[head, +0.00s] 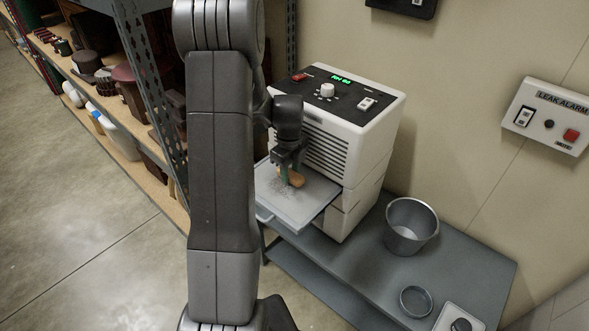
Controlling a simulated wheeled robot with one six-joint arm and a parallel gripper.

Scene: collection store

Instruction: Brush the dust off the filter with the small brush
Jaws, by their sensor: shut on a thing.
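The filter (313,189) is a flat pale panel in a tray pulled out from the front of a white machine, with grey dust specks on its left part. My gripper (289,171) is over the filter, pointing down, shut on the small brush (297,180), which has an orange-brown wooden body. The brush is low over the dusty part; I cannot tell whether its bristles touch the filter.
The white machine (372,105) with a knob and switches stands on a grey bench (465,245). A metal bucket (411,226), a round dish (416,301) and a white box (458,322) are on the bench. A leak alarm panel (548,116) is on the wall. Loaded shelves stand left; the floor is clear.

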